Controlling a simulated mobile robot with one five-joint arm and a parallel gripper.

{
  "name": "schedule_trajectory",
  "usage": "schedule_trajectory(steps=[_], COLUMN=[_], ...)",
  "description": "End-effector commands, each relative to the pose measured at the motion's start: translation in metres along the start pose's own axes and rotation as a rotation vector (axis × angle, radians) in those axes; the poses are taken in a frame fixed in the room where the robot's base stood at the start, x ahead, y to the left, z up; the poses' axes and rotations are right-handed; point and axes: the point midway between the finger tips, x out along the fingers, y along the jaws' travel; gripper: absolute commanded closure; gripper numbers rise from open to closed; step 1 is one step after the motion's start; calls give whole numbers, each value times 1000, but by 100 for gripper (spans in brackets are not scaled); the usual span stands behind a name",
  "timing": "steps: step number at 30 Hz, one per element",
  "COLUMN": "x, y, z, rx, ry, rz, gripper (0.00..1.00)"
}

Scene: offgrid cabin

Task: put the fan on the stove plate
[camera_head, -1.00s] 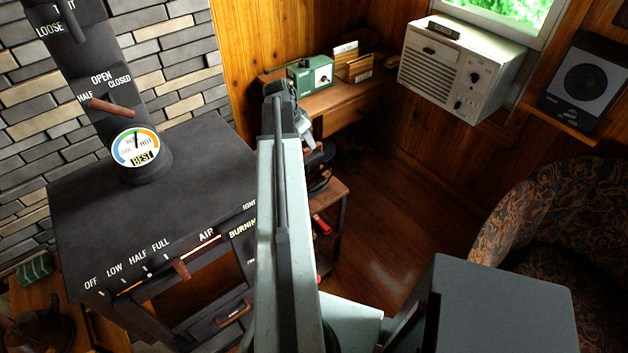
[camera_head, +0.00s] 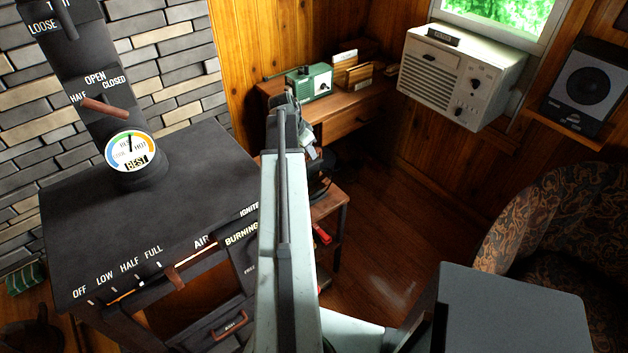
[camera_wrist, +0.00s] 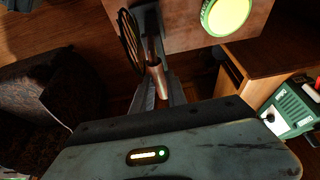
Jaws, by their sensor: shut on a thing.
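The black stove (camera_head: 205,175) stands at the left in the head view, its flat top plate bare around the flue pipe. My gripper (camera_wrist: 160,78) is shut on a copper-coloured part in the wrist view. The fan (camera_wrist: 130,38), with a dark round slatted face, is at the fingers and appears held off any surface. In the head view my arm hides most of the gripper, and only dark bits of the fan (camera_head: 320,182) show right of the arm. The gripper is to the right of the stove, not over its plate.
A small wooden side table (camera_head: 328,205) stands right of the stove, with a red-handled item (camera_head: 321,234) low on it. A green radio (camera_head: 310,82) sits on the desk behind. A patterned armchair (camera_head: 560,215) is at the right. Open floor (camera_head: 400,220) lies between.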

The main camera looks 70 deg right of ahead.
Motion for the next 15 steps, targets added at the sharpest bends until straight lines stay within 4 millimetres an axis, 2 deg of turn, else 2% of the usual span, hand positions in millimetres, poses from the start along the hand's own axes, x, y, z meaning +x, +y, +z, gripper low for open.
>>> schedule_trajectory(steps=[15], x=[-11], y=[0], z=[-4], rx=[-1], ry=[1], rz=[0], gripper=[100])
